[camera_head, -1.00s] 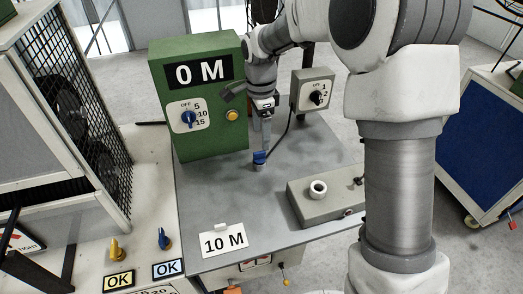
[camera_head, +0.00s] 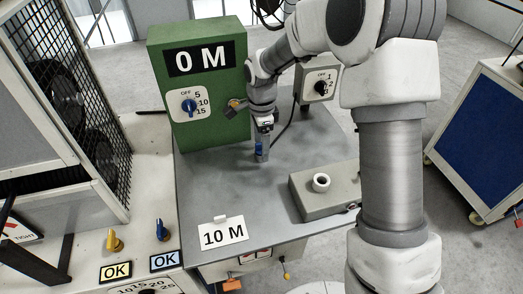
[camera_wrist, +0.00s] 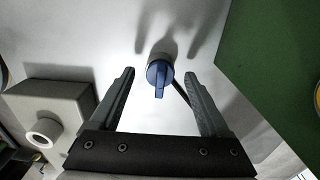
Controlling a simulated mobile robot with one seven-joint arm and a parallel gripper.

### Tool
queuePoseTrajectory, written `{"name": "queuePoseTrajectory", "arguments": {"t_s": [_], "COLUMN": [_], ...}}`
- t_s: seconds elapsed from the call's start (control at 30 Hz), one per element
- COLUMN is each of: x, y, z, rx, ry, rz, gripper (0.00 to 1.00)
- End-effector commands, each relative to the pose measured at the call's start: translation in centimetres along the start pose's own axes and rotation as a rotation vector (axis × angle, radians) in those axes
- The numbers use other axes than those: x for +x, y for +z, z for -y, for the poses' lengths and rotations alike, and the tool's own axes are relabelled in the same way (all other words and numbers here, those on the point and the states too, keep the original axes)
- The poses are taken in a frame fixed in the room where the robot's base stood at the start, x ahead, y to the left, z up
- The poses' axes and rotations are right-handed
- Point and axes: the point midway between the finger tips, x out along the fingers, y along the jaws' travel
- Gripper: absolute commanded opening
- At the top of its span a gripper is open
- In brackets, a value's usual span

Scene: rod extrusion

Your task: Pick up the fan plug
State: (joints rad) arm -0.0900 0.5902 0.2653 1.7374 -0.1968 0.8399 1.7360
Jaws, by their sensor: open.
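The fan plug (camera_wrist: 159,76) is a blue plug with a dark cable, standing on the grey table. In the wrist view it sits between and just beyond the tips of my open gripper (camera_wrist: 159,78), with a visible gap to each finger.
A green box (camera_head: 215,125) marked 0 M stands behind left of the plug. A grey switch box (camera_head: 318,84) is behind right. A low grey socket box (camera_head: 330,198) with a white round socket lies front right. A 10 M sign (camera_head: 222,236) stands at the table's front.

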Motion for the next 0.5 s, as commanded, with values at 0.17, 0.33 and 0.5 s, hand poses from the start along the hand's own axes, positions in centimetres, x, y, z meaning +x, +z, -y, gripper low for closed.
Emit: {"name": "queuePoseTrajectory", "arguments": {"t_s": [0.17,0.33,0.5], "x": [-0.05,-0.07,-0.08], "y": [0.00,0.00,0.01], "z": [0.00,0.00,0.00], "rx": [0.000,-0.001,-0.001], "ry": [0.000,0.000,0.000], "rz": [0.000,0.000,0.000], "gripper": [0.74,0.44,0.13]}}
